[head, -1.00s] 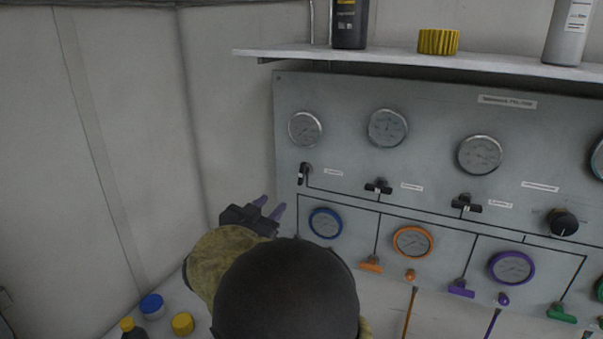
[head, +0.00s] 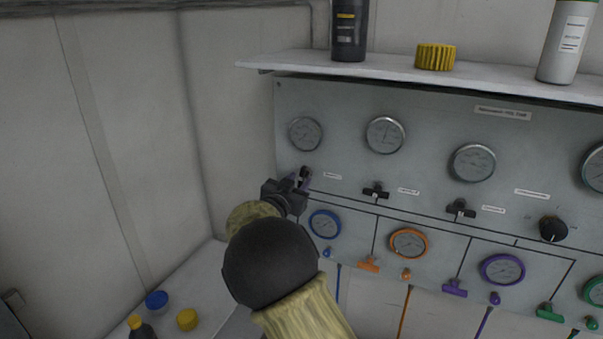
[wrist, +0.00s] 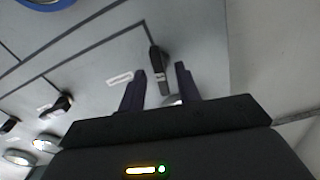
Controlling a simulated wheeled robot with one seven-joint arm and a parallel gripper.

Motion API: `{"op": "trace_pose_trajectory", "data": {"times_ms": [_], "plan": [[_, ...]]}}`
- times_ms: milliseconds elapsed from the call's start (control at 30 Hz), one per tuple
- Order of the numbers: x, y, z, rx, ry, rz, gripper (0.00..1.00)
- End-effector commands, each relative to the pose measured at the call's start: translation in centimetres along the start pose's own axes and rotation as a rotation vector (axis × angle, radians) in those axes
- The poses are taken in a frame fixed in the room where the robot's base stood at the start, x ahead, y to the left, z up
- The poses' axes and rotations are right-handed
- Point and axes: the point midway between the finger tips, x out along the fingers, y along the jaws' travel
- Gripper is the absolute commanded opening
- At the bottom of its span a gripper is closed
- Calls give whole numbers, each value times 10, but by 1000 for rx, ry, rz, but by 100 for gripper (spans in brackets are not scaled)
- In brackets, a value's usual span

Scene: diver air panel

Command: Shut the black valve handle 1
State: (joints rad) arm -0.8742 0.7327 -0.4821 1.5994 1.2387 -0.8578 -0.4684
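The black valve handle 1 (head: 305,171) is the leftmost black handle on the grey panel, below the left gauge. My gripper (head: 302,183) is right at it in the head view and hides its lower part. In the wrist view the handle (wrist: 155,56) stands lengthwise, pointing out between the two dark purple fingers. My gripper (wrist: 160,70) is open, with one finger on each side of the handle and a gap visible on both sides. I cannot tell how deep the handle sits between the fingers.
Two more black handles (head: 375,191) (head: 460,209) are to the right, along the same row. A blue-rimmed gauge (head: 325,224) is just below my gripper. A shelf (head: 300,63) with bottles juts out above. The left wall is close; a bench (head: 205,282) with caps is below.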

Motion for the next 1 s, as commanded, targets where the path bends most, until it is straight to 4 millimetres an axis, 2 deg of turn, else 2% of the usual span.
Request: {"op": "trace_pose_trajectory", "data": {"times_ms": [100,200,500,667,1000], "plan": [[17,0,-2,-1,1,1,33],[24,0,-2,-1,2,1,33],[25,0,0,-1,1,0,33],[25,0,0,0,1,0,2],[25,0,0,14,1,0,0]]}}
